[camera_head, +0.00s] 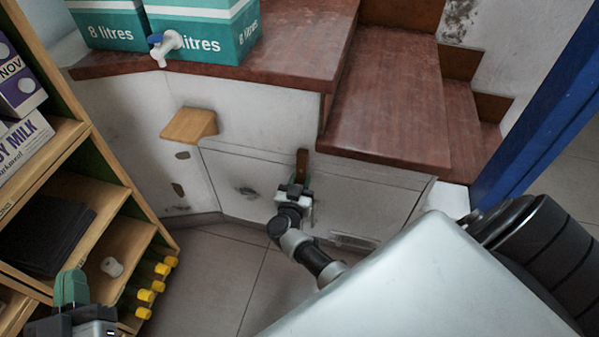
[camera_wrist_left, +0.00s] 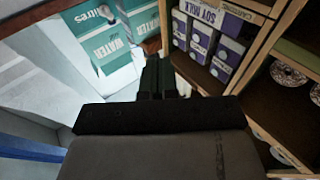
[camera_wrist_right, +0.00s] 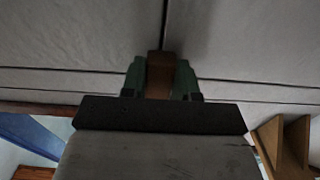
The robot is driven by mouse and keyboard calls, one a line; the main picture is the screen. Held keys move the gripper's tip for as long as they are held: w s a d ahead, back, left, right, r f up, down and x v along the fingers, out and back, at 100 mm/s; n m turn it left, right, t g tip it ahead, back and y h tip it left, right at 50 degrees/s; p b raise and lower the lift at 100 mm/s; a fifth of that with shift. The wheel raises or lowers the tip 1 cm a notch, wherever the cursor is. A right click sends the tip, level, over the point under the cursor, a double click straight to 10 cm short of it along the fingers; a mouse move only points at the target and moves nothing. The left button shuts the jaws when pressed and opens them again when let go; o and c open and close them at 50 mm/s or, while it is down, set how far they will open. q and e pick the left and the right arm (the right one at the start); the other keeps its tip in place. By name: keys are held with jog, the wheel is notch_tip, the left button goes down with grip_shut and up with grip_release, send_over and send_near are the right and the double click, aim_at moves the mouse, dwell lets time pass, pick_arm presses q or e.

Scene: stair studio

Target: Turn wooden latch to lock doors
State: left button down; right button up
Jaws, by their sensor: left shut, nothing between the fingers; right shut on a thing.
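The wooden latch (camera_head: 302,164) is a small brown block at the top of the seam between two white cupboard doors. It stands upright in the head view. My right gripper (camera_head: 298,190) is shut on its lower part. The right wrist view shows the latch (camera_wrist_right: 159,72) between the green fingers of that gripper (camera_wrist_right: 160,78). The left door (camera_head: 240,185) and right door (camera_head: 365,205) look flush with the cupboard front. My left gripper (camera_head: 72,290) is shut and empty by the wooden shelf at lower left. It also shows in the left wrist view (camera_wrist_left: 158,75).
Teal water boxes (camera_head: 205,30) stand on the red-brown top above the doors. Red-brown steps (camera_head: 390,95) rise at right beside a blue post (camera_head: 535,110). A wooden shelf (camera_head: 125,170) with cartons is at left. A wooden block (camera_head: 188,125) juts from the wall.

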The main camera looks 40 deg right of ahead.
pick_arm(q)
jog(key=shift+a+f+g+y, duration=0.15)
jog(key=shift+f+g+y, duration=0.25)
jog(key=shift+f+g, duration=0.3)
jog(key=shift+f, duration=0.1)
pick_arm(e)
jog(key=o, duration=0.9)
jog(key=shift+s+a, duration=0.3)
jog(key=shift+a, duration=0.05)
pick_arm(q)
jog(key=s+a+f+g+y+p, duration=0.2)
jog(key=s+f+g+p, duration=0.1)
jog(key=f+g, duration=0.4)
jog(key=shift+s+a+f, duration=0.2)
jog(key=shift+s+a, duration=0.05)
jog(key=shift+s, duration=0.3)
pick_arm(e)
jog(key=v, duration=1)
